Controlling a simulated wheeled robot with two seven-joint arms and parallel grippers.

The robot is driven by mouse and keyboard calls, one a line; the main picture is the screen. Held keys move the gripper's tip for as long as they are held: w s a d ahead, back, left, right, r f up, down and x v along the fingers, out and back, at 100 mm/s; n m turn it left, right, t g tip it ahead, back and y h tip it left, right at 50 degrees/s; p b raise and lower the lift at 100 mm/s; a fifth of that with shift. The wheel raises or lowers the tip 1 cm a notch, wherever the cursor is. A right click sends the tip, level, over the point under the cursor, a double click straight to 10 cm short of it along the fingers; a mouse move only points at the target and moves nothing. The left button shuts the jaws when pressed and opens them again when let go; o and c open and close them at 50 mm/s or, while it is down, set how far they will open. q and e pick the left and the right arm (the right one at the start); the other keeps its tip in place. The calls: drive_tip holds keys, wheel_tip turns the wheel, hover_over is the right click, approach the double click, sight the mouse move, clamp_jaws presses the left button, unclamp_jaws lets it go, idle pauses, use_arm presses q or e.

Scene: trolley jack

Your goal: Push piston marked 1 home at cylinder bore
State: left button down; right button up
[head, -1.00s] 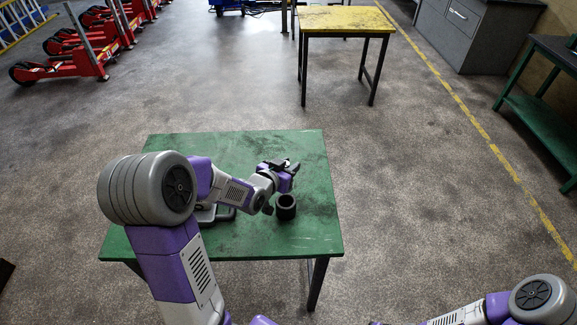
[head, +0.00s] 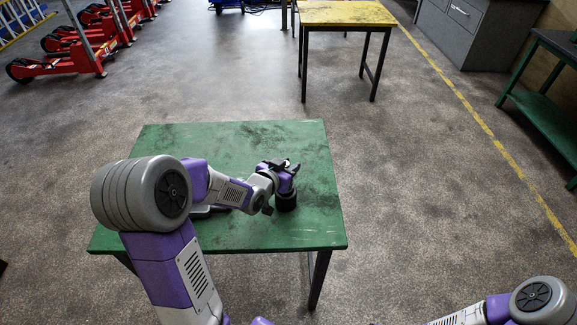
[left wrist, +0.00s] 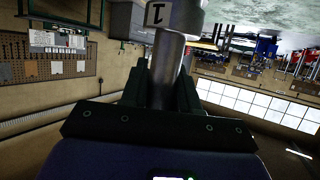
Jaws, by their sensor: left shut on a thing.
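The piston marked 1 (left wrist: 176,17) shows in the left wrist view as a grey metal rod with a wider head bearing a label "1". My left gripper (left wrist: 162,88) is shut on its rod; the gripper also shows in the head view (head: 285,170). My right gripper is out of view.
The green table (head: 250,137) is clear at its back and right. A grey item (head: 203,211) lies on it, mostly hidden behind my left arm. A yellow table (head: 345,14) and red jacks (head: 75,65) stand farther back on the floor.

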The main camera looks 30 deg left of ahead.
use_arm(q)
drive_tip(key=shift+r+b, duration=0.1)
drive_tip(key=shift+b, duration=0.75)
idle(1.6)
drive_tip(key=shift+f+b, duration=3.55)
drive_tip(key=shift+b, duration=0.25)
drive_tip(key=c, duration=0.8)
unclamp_jaws()
drive_tip(key=shift+o, duration=0.2)
drive_tip(key=shift+f, duration=0.1)
drive_tip(key=shift+s, duration=0.15)
drive_tip(key=p+v, duration=0.1)
drive_tip(key=v, duration=0.6)
drive_tip(key=shift+s+r, duration=0.15)
drive_tip(key=shift+r, duration=0.1)
